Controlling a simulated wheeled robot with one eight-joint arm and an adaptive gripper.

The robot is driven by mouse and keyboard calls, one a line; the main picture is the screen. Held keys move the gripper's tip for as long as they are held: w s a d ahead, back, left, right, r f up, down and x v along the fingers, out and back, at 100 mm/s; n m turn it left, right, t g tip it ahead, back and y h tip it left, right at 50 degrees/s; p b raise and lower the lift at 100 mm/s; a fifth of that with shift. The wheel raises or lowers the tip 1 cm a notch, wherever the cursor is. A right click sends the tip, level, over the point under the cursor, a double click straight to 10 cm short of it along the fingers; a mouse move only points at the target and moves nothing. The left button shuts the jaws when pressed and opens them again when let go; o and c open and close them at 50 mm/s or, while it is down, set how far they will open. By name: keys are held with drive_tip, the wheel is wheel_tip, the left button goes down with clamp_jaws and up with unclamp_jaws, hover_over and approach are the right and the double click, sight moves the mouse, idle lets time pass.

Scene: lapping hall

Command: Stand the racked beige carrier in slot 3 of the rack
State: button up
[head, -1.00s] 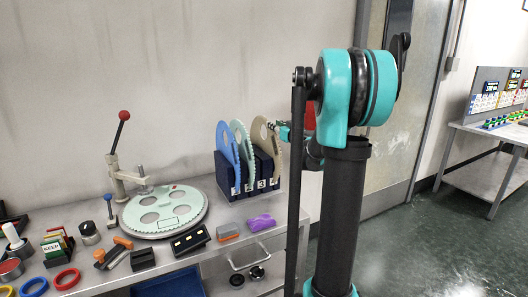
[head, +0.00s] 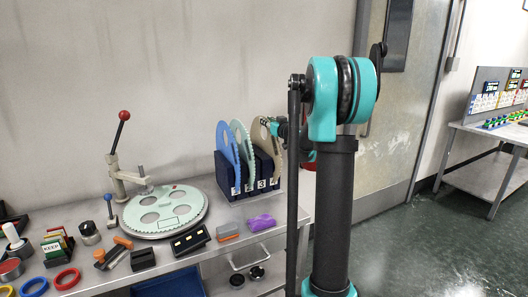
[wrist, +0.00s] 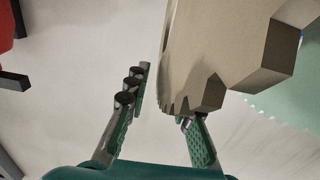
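The dark blue rack (head: 228,190) stands on the bench by the wall, with numbered labels on its front. The beige carrier (head: 259,132) stands upright in its rightmost slot, to the right of the slot marked 3, which looks empty. A blue carrier (head: 226,145) and a mint carrier (head: 240,137) stand to the left. My gripper (head: 276,126) is at the beige carrier's upper right edge. In the wrist view my gripper (wrist: 165,98) is spread; the beige carrier (wrist: 215,50) hides the right fingertip, and the left finger is clear of it.
A round mint plate (head: 165,222) with a red-knobbed lever press (head: 115,165) is left of the rack. An orange block (head: 228,230) and a purple block (head: 262,222) lie in front. The wall is close behind the rack.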

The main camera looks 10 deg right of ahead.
clamp_jaws()
drive_tip(key=shift+r, duration=0.1)
idle(0.4)
